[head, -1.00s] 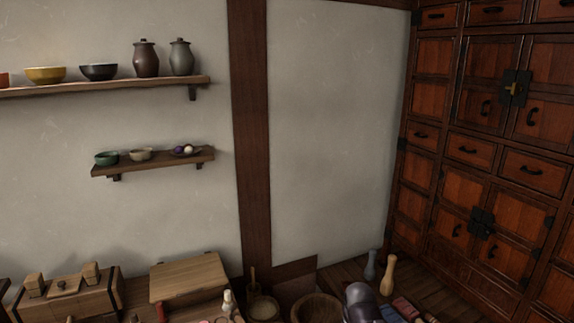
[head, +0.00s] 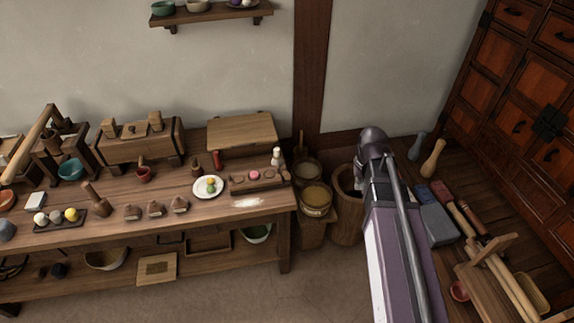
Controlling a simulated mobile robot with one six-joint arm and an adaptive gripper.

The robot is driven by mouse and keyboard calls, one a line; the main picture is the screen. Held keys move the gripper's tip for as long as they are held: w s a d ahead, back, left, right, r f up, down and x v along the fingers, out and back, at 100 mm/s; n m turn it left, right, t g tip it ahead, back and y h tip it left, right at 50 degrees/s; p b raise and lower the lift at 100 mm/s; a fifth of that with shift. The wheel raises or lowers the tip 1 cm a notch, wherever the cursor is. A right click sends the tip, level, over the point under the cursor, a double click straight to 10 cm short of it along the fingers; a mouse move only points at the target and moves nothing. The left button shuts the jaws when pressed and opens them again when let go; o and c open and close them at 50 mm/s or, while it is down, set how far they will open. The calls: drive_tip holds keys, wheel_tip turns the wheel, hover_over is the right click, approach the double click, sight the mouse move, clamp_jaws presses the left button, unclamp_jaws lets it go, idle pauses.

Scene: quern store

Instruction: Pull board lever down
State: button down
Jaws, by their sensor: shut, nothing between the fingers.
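A long slanted wooden lever (head: 26,146) rises from a wooden press-like frame (head: 62,145) at the left end of the workbench, its upper end raised and its lower end towards the left edge. At the right, a wooden stand with a crosspiece and long poles (head: 490,262) is partly cut off by the bottom edge. I cannot tell for sure which of these is the board lever.
The workbench (head: 240,205) holds a wooden chest (head: 140,140), a board (head: 242,133), a plate (head: 208,187) and small tools. Tubs (head: 316,199) stand between bench and arm. A drawer cabinet (head: 520,75) is at the right. Floor in front is clear.

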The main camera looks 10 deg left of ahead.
drive_tip(key=w+a+r+n+p, duration=0.1)
drive_tip(key=w+a, duration=0.3)
drive_tip(key=a, duration=0.3)
drive_tip(key=w+a+r+n, duration=0.1)
drive_tip(key=w+a, duration=0.4)
drive_tip(key=a, duration=0.1)
drive_tip(key=n+p, duration=0.1)
hover_over(286, 173)
drive_tip(key=shift+w+a+r+t+y, duration=0.1)
drive_tip(key=shift+w+r+t+y, duration=0.2)
drive_tip(key=shift+r+t, duration=0.15)
drive_tip(key=shift+f, duration=0.15)
drive_tip(key=f+b, duration=0.3)
drive_tip(key=w+f+b, duration=0.1)
drive_tip(key=f+b, duration=0.5)
drive_tip(key=f, duration=0.1)
drive_tip(key=shift+w+a+b, duration=0.15)
drive_tip(key=shift+a+b, duration=0.05)
drive_tip(key=shift+b, duration=0.2)
drive_tip(key=shift+s+d+f+b, duration=0.25)
drive_tip(key=shift+s+f+b, duration=0.3)
drive_tip(key=shift+f+b, duration=0.2)
drive_tip(key=shift+s+d+f+b, duration=0.2)
drive_tip(key=shift+s+f+b, duration=0.35)
drive_tip(key=shift+f+b, duration=0.15)
